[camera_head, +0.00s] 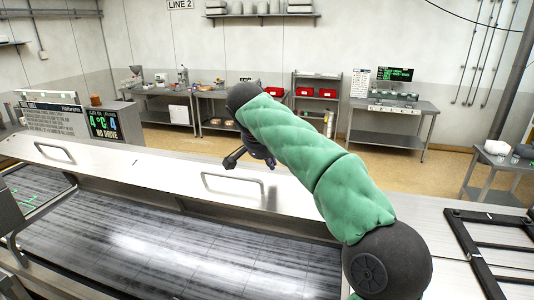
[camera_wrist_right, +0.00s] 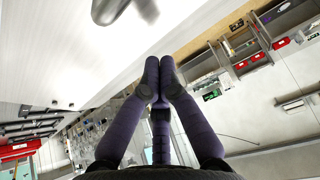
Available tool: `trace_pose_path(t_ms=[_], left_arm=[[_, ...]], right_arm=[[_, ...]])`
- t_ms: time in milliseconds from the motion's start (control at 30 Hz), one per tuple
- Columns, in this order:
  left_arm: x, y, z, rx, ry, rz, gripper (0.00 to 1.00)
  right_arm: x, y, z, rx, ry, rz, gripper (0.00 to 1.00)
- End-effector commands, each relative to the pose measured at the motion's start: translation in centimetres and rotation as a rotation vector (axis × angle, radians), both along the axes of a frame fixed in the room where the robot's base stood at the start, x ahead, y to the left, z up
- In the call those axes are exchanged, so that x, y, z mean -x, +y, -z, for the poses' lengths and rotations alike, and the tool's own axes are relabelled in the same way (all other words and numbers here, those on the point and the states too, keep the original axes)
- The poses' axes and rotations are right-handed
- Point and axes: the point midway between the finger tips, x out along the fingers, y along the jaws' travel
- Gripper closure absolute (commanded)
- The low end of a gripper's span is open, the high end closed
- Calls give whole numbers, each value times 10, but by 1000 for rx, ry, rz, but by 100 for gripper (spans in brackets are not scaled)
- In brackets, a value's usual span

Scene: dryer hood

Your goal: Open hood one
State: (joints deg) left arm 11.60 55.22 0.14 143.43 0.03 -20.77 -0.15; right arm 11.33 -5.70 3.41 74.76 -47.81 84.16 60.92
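A long metal hood (camera_head: 135,178) runs across the head view over a dark, glossy bed. It has a bar handle (camera_head: 56,147) on the left part and another bar handle (camera_head: 232,178) near the middle. I cannot tell which part is hood one. My right gripper (camera_head: 234,159) is above and just behind the middle handle, apart from it as far as I can see; my green-sleeved arm partly hides it. In the right wrist view its purple fingers (camera_wrist_right: 160,82) come together at the tips, with nothing seen between them. My left gripper is in neither view.
A dark frame (camera_head: 470,240) lies on the metal surface at the right. A display screen (camera_head: 104,123) stands behind the hood's left end. Workbenches (camera_head: 392,106) and shelves line the far wall, with open floor before them. A blurred metal shape (camera_wrist_right: 112,10) shows atop the wrist view.

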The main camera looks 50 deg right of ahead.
Motion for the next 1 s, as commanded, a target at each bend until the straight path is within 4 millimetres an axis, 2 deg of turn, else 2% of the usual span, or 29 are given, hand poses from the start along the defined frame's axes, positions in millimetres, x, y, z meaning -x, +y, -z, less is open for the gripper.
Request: trace_pose_path(t_ms=[33, 200, 400, 833, 1000], left_arm=[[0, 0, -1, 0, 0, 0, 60], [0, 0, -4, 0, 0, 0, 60], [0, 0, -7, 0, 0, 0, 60], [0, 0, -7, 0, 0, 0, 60], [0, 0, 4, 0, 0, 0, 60]], right_arm=[[0, -4, 6, -1, 2, 2, 100], [3, 17, 8, 0, 0, -4, 100], [6, 32, 12, 0, 0, -1, 100], [7, 36, 14, 0, -1, -1, 100], [8, 40, 21, 15, -6, -2, 100]])
